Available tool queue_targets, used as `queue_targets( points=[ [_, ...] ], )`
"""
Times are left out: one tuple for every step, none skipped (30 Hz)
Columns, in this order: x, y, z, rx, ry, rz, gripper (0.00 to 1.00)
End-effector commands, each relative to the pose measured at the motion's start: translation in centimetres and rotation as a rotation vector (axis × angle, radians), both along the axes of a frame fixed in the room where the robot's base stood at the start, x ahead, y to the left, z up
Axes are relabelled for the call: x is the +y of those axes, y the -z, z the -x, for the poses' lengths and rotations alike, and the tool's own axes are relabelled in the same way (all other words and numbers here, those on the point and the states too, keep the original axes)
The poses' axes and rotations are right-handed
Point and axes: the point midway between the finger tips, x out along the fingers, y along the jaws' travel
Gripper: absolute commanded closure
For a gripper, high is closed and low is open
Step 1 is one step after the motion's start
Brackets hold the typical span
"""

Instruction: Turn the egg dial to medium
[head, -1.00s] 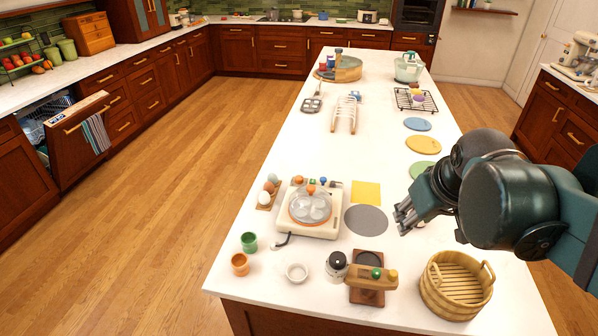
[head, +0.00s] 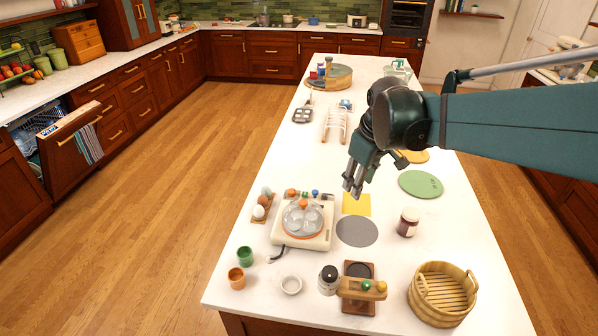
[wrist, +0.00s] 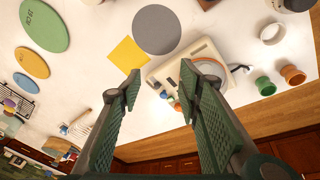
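The egg cooker (head: 291,238) is a cream box with a clear domed lid on the near left of the white island. Small coloured knobs or pieces (head: 315,193) sit along its far edge; they also show in the wrist view (wrist: 171,100), between my fingers and beyond them. I cannot tell which one is the egg dial, and no setting marks are readable. My gripper (head: 352,188) hangs above the counter, right of the cooker's far edge and near the yellow square. In the wrist view my gripper (wrist: 160,85) has its two fingers wide apart with nothing between them.
A yellow square (head: 357,204) and grey disc (head: 357,231) lie right of the cooker. Eggs (head: 259,211) stand at its left. A dark jar (head: 408,222), green disc (head: 420,184) and wooden basket (head: 424,306) are to the right. A shaker (head: 328,280) stands in front.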

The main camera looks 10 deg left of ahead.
Motion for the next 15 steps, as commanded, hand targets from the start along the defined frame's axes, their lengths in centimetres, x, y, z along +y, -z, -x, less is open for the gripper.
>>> queue_targets(
  points=[
    [0.8, -0.2, -0.8, 0.008, -0.022, 0.006, 0.65],
    [1.1, -0.1, -1.2, 0.013, -0.035, 0.011, 0.65],
    [1.7, -0.1, -1.7, 0.019, -0.055, 0.016, 0.65],
    [2.1, 0.0, -2.2, 0.024, -0.068, 0.02, 0.65],
    [2.5, 0.0, -2.5, 0.028, -0.082, 0.023, 0.65],
    [3.0, 0.1, -3.1, 0.035, -0.101, 0.029, 0.65],
    [3.4, 0.2, -3.4, 0.04, -0.112, 0.033, 0.65],
    [3.8, 0.3, -3.8, 0.044, -0.126, 0.036, 0.65],
    [4.4, 0.4, -4.3, 0.05, -0.145, 0.041, 0.65],
    [4.8, 0.5, -4.7, 0.054, -0.159, 0.045, 0.65],
    [5.3, 0.6, -5.1, 0.06, -0.173, 0.048, 0.65],
    [5.8, 0.8, -5.5, 0.066, -0.192, 0.053, 0.65],
    [6.3, 0.9, -5.9, 0.07, -0.205, 0.056, 0.65],
    [6.7, 1.1, -6.3, 0.075, -0.218, 0.061, 0.65],
    [7.2, 1.3, -6.7, 0.081, -0.236, 0.065, 0.65]
  ],
)
